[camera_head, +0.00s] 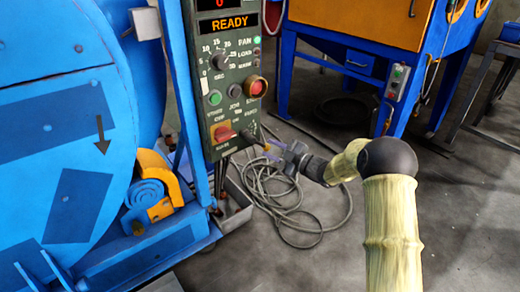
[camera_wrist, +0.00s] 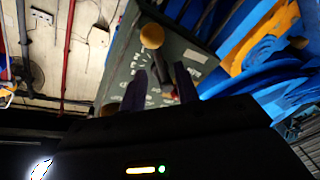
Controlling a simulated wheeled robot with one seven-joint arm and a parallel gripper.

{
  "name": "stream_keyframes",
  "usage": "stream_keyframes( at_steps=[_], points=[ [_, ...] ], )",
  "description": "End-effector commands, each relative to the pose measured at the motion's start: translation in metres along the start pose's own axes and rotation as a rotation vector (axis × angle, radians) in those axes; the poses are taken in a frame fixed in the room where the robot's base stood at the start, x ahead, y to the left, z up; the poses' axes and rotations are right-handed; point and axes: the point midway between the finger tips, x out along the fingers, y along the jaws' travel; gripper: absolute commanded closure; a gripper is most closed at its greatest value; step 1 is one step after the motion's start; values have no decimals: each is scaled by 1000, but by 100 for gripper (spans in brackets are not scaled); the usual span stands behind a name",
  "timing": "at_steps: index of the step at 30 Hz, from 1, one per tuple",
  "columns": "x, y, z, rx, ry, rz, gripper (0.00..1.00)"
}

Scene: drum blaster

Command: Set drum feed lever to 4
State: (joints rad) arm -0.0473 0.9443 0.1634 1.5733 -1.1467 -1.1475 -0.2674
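The green control panel (camera_head: 222,95) stands on the blue drum machine. In the wrist view my two dark fingers (camera_wrist: 162,88) stand apart, pointing at the panel face (camera_wrist: 120,62). A round yellow knob (camera_wrist: 152,36) shows just beyond the fingertips. A dark bar lies between and beyond the fingers; I cannot tell if they touch it. White scale marks show around it, but the lever's setting cannot be read.
The panel also has a READY display (camera_head: 230,23), a green button (camera_head: 215,97), a red button (camera_head: 257,87) and a red switch (camera_head: 223,133). Coiled grey cable (camera_head: 290,205) lies on the floor below my gripper. A blue and orange cabinet (camera_head: 365,30) stands behind.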

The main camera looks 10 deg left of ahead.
Motion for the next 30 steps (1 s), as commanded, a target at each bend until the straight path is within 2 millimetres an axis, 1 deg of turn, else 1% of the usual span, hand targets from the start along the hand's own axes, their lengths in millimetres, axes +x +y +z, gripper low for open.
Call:
stream_keyframes(
  at_steps=[1,3,6,9,13,20,24,25,30],
  points=[
    [10,-3,2,-3,3,-1,69],
    [22,-3,2,-2,3,-1,69],
    [37,-2,2,-3,3,-1,69],
    [48,-2,1,-2,2,-1,69],
    [52,0,0,0,1,0,69],
    [53,0,0,0,0,0,69],
    [52,0,0,0,0,0,96],
    [52,0,0,0,0,0,100],
    [52,0,0,0,0,0,100]
  ],
)
